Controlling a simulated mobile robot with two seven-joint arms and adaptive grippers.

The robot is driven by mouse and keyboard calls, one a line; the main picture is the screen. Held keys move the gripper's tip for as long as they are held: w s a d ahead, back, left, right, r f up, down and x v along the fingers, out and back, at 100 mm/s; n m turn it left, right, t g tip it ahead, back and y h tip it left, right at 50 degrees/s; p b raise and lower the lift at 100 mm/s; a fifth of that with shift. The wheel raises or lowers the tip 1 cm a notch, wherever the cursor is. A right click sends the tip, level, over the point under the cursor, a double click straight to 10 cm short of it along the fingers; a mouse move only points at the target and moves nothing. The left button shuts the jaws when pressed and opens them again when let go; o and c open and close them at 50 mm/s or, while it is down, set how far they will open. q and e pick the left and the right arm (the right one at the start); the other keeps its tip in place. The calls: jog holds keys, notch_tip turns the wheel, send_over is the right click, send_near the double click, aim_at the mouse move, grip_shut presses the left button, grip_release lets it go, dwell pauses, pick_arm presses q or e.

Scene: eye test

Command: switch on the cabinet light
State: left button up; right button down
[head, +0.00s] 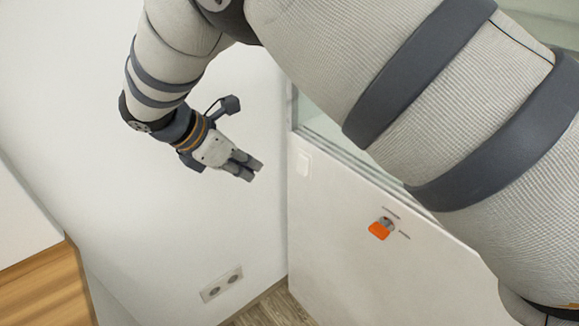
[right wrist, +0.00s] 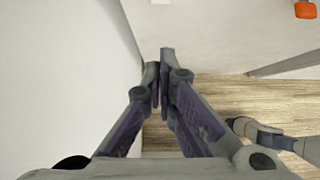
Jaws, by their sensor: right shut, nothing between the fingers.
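The white cabinet (head: 345,235) stands at the right in the head view, with a glass upper part partly hidden behind my arm. A small white rocker switch (head: 304,163) sits on its front near the left edge. An orange knob (head: 379,230) on a grey mount is lower and further right, with small dark marks beside it; it also shows at the top right of the right wrist view (right wrist: 305,10). My right gripper (head: 254,171) is shut and empty, left of the switch and apart from it in the picture. Its fingers also show in the right wrist view (right wrist: 162,78). My left gripper is out of view.
A double wall socket (head: 221,283) is low on the white wall. A wooden surface (head: 45,290) is at the lower left. Wood floor (head: 268,312) shows below. My large arm links cover the upper right of the head view.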

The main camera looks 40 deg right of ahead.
aim_at(303, 165)
jog(key=shift+a+r, duration=0.1)
jog(key=shift+r, duration=0.1)
jog(key=d+r+x, duration=0.1)
jog(key=d+x, duration=0.1)
jog(key=x, duration=1.1)
jog(key=shift+r, duration=0.35)
jog(key=shift+w+d, duration=0.1)
jog(key=shift+w, duration=0.05)
